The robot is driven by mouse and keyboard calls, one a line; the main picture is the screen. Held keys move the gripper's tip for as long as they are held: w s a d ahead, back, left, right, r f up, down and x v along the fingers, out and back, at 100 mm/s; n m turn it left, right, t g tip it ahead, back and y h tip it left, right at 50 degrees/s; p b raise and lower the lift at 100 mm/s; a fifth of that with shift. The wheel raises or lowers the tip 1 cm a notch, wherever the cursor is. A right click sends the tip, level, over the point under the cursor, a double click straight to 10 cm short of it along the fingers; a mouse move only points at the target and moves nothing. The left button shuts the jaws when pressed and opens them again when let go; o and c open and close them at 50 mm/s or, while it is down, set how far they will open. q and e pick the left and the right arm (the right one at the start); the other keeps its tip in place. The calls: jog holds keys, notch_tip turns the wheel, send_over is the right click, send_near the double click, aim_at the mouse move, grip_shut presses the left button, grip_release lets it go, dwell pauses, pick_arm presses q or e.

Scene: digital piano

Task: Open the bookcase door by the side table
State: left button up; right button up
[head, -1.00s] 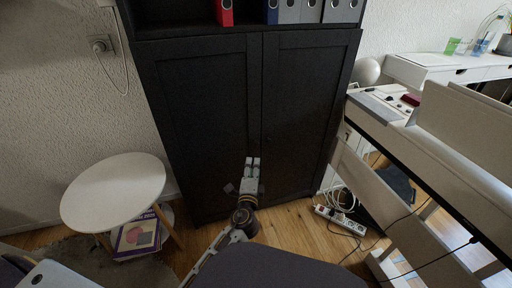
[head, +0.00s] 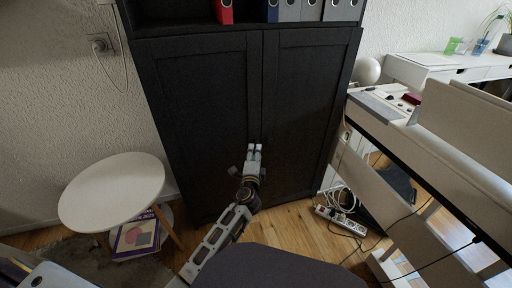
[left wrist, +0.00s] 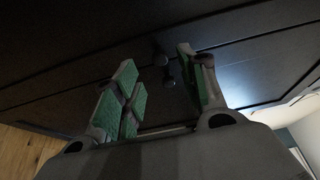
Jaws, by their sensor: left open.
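The black bookcase has two shut lower doors. The left door (head: 203,115) is on the side of the round white side table (head: 112,188), and the right door (head: 308,110) is beside it. My left gripper (head: 254,148) is in front of the seam between the doors. In the left wrist view my left gripper (left wrist: 155,62) is open, with green-padded fingers pointing at the dark doors. Two small round knobs (left wrist: 162,61) show between and beyond the fingers. I cannot tell whether a finger touches a knob. My right gripper is not in view.
A magazine (head: 137,236) lies under the side table. The digital piano (head: 400,115) stands at the right, with a power strip (head: 340,220) and cables on the floor near it. Binders (head: 300,10) stand on the shelf above the doors.

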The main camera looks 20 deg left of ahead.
aim_at(256, 144)
pick_arm(q)
jog(key=shift+b+x, duration=0.6)
jog(key=shift+x, duration=2.35)
grip_shut()
